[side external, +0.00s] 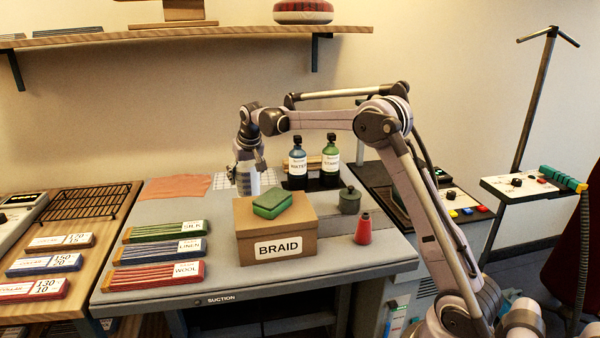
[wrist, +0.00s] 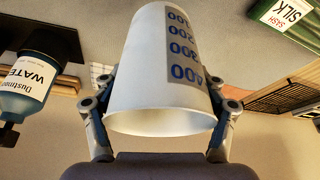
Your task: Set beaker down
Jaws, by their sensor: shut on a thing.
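The beaker (wrist: 155,65) is white with blue graduation numbers. In the wrist view it fills the middle, between the two fingers of my gripper (wrist: 160,105), which is shut on it. In the side external view the beaker (side external: 246,182) hangs below my gripper (side external: 248,165), behind the BRAID box, near a white gridded mat (side external: 228,181). The box hides the view of its lower end, so I cannot tell whether it touches the table.
Bottles labelled WATER (side external: 298,165) and another (side external: 331,160) stand to the right. SILK, LINEN and WOOL packs (side external: 165,232) lie left.

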